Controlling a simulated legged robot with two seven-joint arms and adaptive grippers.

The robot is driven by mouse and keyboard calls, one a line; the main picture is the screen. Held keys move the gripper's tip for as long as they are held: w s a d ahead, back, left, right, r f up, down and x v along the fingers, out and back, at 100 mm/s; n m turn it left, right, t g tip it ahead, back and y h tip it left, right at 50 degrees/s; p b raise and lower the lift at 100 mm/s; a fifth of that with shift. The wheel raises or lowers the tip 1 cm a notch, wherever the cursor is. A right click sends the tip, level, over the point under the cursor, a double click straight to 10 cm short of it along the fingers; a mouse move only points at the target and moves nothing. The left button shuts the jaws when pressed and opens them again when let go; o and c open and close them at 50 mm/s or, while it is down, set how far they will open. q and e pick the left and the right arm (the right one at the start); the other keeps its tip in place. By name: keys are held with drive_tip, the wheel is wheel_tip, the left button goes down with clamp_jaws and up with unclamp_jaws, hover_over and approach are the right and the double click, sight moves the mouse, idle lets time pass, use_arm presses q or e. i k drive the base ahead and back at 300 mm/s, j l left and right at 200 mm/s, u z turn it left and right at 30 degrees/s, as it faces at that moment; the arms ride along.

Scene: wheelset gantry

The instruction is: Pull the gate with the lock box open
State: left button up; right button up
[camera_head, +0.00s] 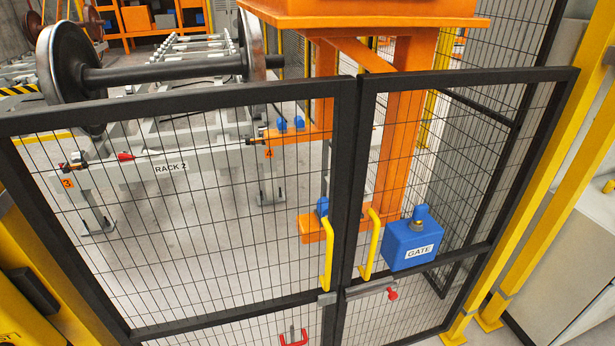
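A double mesh gate with black frames stands in front of me. The right leaf (480,75) carries a blue lock box (410,243) labelled GATE, with a blue knob-like part on top. A yellow handle (370,245) is on this leaf near the middle posts. The left leaf (180,98) has its own yellow handle (327,250). The two leaves meet side by side at the middle. A grey latch piece (368,288) with a red knob (392,294) sits below the handles. Neither of my grippers shows in this view.
Behind the gate stand a wheelset (160,72) on a grey rack (130,172) labelled RACK 2 and an orange gantry column (398,140). Yellow posts (560,170) flank the gate at the right, beside a pale cabinet (580,235). A red U-shaped part (293,338) shows low on the left leaf.

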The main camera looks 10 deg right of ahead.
sight(409, 249)
drive_tip(key=z, duration=1.4)
